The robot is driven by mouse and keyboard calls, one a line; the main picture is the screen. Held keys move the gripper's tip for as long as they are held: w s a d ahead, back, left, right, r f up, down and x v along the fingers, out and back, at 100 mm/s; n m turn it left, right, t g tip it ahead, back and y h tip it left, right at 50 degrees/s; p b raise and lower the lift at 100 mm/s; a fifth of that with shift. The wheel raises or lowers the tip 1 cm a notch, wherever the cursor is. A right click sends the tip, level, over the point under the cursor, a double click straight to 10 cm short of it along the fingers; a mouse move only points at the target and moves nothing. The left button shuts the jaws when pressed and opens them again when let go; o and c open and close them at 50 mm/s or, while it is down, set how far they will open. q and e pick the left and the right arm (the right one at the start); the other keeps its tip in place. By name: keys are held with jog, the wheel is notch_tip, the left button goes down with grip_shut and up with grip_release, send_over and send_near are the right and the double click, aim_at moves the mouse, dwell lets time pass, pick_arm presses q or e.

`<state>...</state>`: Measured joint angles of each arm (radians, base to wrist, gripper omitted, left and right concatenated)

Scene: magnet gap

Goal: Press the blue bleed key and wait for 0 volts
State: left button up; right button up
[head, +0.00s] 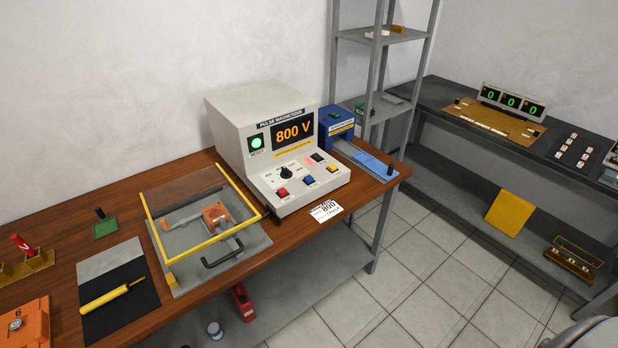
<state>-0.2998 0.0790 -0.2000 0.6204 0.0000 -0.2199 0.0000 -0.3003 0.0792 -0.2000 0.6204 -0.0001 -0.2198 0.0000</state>
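The pulse magnetizer (228,125) is a pale box with a sloped front panel at the back of the wooden bench. Its display (292,133) reads 800 V in orange. The blue key (308,180) sits on the panel's lower part, between a red key (283,192) and a yellow key (332,169). Whether the blue key is pressed in cannot be told. A black knob (285,173) is above the keys. A green round light (256,142) glows at the upper left of the front. Neither of my grippers is in view, and nothing covers the keys.
A yellow-edged clear cover (195,195) stands tilted over a grey fixture left of the magnetizer. A white card (326,210) marked 800 lies before it. A blue device (337,122) stands right of it. A yellow-handled tool (105,297) lies on a dark mat at left.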

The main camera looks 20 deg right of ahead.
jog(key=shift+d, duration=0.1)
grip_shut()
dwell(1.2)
